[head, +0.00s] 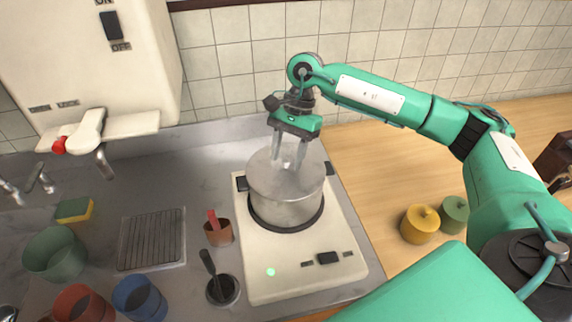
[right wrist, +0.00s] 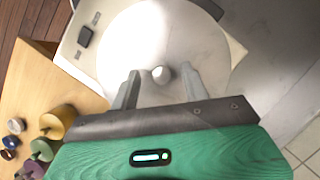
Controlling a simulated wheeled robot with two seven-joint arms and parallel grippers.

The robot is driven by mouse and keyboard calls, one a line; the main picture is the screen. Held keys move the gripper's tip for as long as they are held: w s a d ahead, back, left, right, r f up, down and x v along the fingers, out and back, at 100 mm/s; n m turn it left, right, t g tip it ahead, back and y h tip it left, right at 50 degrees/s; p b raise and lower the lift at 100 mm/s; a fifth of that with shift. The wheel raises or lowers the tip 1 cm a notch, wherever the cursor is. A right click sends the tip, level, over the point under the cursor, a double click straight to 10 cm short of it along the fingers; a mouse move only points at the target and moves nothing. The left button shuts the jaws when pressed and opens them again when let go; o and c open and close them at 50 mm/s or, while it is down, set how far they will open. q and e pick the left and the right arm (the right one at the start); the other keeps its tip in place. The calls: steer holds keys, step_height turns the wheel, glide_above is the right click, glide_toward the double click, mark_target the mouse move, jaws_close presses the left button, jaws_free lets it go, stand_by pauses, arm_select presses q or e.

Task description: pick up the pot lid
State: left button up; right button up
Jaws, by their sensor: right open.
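The pot (head: 286,200) is a metal pot with dark side handles, standing on the burner of a white stove. Its pale lid (head: 262,172) is on top of it. In the right wrist view the lid (right wrist: 130,45) is a round, bright disc with a small round knob (right wrist: 161,74). My right gripper (head: 290,165) is over the lid, pointing down, with its jaws open. In the right wrist view its two fingers (right wrist: 160,88) stand on either side of the knob, with gaps visible. Whether the fingertips touch the lid is unclear. My left gripper is not seen.
The stove (head: 260,285) sits on a grey counter. Left of it are a red-handled tool in a brown cup (head: 218,232), a black ladle-like tool (head: 222,288), a wire rack (head: 151,240) and several cups.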

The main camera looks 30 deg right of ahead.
steer(key=shift+a+f, duration=0.1)
steer(key=shift+c, duration=0.5)
jaws_close()
